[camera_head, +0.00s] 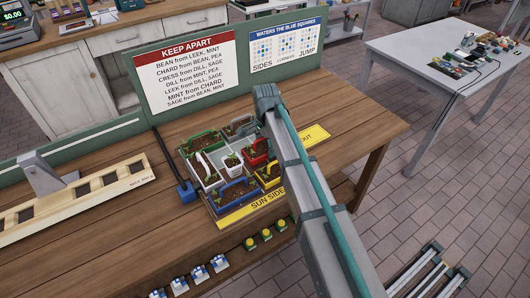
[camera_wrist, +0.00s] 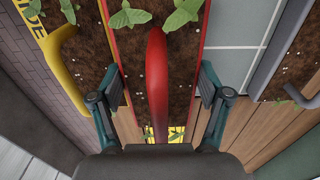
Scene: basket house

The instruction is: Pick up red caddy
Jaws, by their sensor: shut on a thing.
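The red caddy (camera_head: 249,161) is among several small planter caddies in a tray (camera_head: 212,212) on the wooden bench, partly hidden behind my arm. In the wrist view its curved red handle (camera_wrist: 157,70) stands between my fingers, with dark soil and green seedlings around it. My gripper (camera_wrist: 160,82) has one finger by each long red side of the caddy and is shut on it. The fingertip contacts are hard to make out. I cannot tell whether the caddy is raised. My gripper is not clear in the head view.
A yellow-handled caddy (camera_wrist: 62,48) is close at the left in the wrist view, and a grey one (camera_wrist: 285,50) at the right. Green (camera_head: 200,138), white (camera_head: 232,160) and blue (camera_head: 237,190) caddies stand nearby. A sign board (camera_head: 190,70) rises behind.

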